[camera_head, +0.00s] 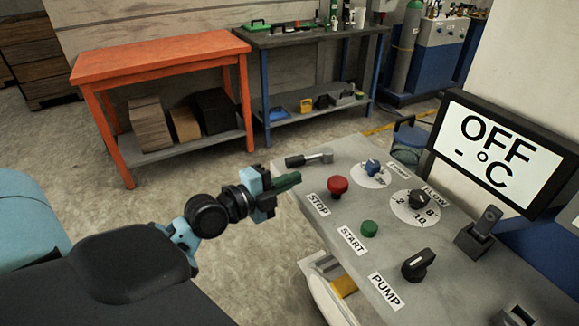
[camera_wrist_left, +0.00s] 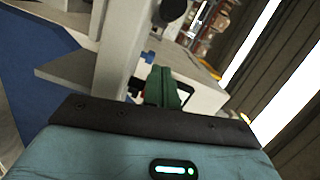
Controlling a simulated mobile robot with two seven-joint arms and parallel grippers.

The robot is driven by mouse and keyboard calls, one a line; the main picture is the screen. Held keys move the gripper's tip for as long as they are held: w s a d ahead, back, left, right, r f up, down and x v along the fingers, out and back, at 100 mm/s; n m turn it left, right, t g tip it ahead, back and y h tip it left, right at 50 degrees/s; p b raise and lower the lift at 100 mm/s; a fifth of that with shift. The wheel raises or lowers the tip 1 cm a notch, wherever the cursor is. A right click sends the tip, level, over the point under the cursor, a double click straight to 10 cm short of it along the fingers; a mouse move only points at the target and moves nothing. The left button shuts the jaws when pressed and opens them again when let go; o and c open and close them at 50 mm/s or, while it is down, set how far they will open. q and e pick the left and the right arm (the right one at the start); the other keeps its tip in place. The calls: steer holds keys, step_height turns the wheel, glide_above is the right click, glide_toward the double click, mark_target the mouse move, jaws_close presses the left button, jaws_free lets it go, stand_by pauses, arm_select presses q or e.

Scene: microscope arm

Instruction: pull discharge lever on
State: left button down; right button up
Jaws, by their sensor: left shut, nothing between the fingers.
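A lever (camera_head: 309,158) with a dark grip and a pale metal end lies at the far left corner of the grey control panel (camera_head: 345,175). I see no label reading discharge. A second dark upright lever (camera_head: 487,220) stands in a black bracket at the panel's right, below the display. My left gripper (camera_head: 288,182) is shut and empty, just off the panel's left edge, nearer to me than the first lever and apart from it. Its green fingers (camera_wrist_left: 163,88) are together in the left wrist view. My right gripper is not in view.
The panel carries a red STOP button (camera_head: 337,186), a green START button (camera_head: 369,228), a black PUMP knob (camera_head: 418,264) and two dials. A display (camera_head: 497,150) reads OFF. An orange table (camera_head: 160,55) stands behind; the floor between is clear.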

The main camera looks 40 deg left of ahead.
mark_target(308, 158)
arm_select(q)
steer(key=w, duration=0.2)
steer(key=shift+w+f, duration=0.1)
steer(key=shift+w, duration=0.2)
steer(key=shift+w+a+f, duration=0.15)
steer(key=shift+w+a, duration=0.05)
steer(key=shift+a, duration=0.25)
steer(key=shift+w+a+f, duration=0.15)
steer(key=shift+w+a, duration=0.05)
steer(key=shift+a, duration=0.25)
steer(key=shift+w+a, duration=0.3)
steer(key=shift+a, duration=0.25)
steer(key=shift+f, duration=0.1)
